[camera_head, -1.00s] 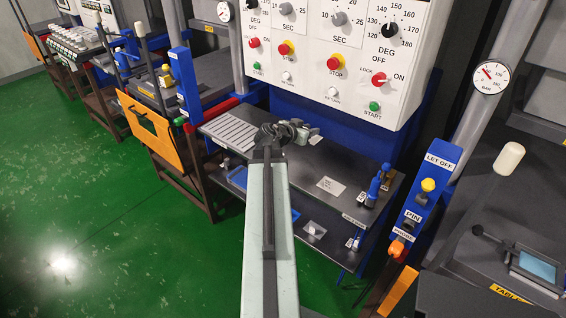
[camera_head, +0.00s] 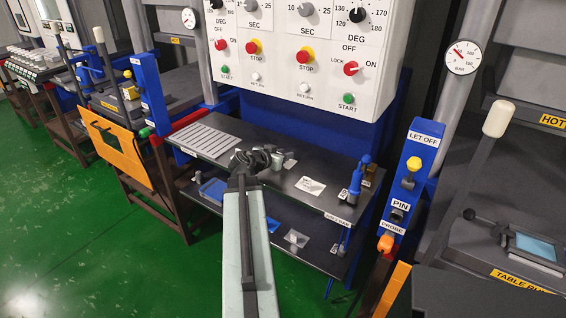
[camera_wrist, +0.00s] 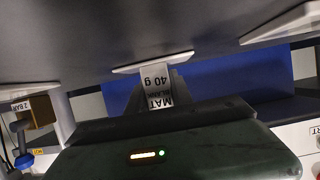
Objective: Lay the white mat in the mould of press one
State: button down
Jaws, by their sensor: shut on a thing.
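My gripper (camera_head: 262,160) is at the end of my outstretched arm, above the dark upper shelf of the bench. In the wrist view my gripper (camera_wrist: 155,95) is shut on a white piece lettered MAT 40 g (camera_wrist: 160,85), which I take for the white mat. The lettering appears upside down there, and the fingers hide part of the piece. In the head view the held piece is too small to tell clearly. A grey mould frame (camera_head: 510,246) with a light-blue inside lies on the right press, apart from my gripper. I cannot read a press number.
The dark bench shelf (camera_head: 225,165) carries a slatted tray (camera_head: 207,140) and a white card (camera_head: 310,186). A blue tool (camera_head: 357,178) stands at its right end. The LET OFF post (camera_head: 409,180) stands between bench and right press. Open green floor (camera_head: 60,240) lies left.

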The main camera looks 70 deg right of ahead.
jog(key=shift+r, duration=0.1)
jog(key=c, duration=1.1)
grip_release()
jog(key=shift+c, duration=0.2)
